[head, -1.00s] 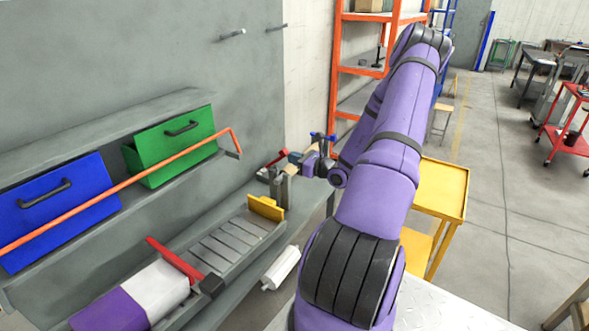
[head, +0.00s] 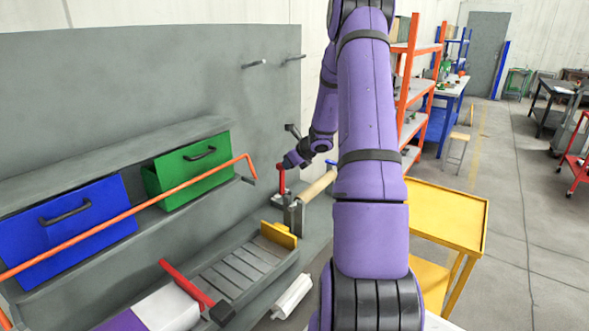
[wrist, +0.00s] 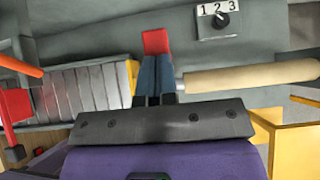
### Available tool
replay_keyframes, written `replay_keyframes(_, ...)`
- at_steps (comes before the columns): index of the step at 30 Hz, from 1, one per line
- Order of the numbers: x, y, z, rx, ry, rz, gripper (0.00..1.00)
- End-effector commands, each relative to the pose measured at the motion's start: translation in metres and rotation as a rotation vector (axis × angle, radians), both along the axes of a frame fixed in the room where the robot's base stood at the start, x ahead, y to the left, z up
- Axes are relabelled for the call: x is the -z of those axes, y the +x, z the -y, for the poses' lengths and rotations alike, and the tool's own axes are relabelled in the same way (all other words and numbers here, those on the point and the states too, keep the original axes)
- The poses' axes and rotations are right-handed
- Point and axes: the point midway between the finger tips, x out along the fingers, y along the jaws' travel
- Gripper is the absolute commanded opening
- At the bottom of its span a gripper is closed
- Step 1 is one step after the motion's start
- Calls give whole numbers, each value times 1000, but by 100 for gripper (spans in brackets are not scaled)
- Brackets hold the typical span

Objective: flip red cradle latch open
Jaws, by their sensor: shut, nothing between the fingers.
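The red latch (head: 281,179) stands roughly upright on a grey block beside the grey cradle post (head: 294,218), at the far end of the bench. In the wrist view the red latch (wrist: 155,42) shows as a red end just beyond my fingertips. My gripper (wrist: 154,62) has its dark fingers together with nothing between them. The fingertips appear to touch or nearly touch the latch. In the head view my gripper (head: 291,160) is at the latch's upper end, small and partly hard to make out. The latch's pivot is not clear.
A wooden roller (head: 318,187) lies right of the post. A dial marked 1 2 3 (wrist: 222,19) is beyond it. A yellow plate (head: 279,235), slatted tray (head: 238,268) and another red bar (head: 187,283) lie nearer. An orange rail (head: 130,213) runs before the drawers.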

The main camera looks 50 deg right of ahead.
Motion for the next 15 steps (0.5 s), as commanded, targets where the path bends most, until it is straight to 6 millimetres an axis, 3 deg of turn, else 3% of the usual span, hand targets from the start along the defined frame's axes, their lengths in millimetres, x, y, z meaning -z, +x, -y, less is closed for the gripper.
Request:
replay_keyframes(2,-1,8,-1,-6,-8,-43,0)
replay_keyframes(15,-5,5,-1,-1,-2,-39,0)
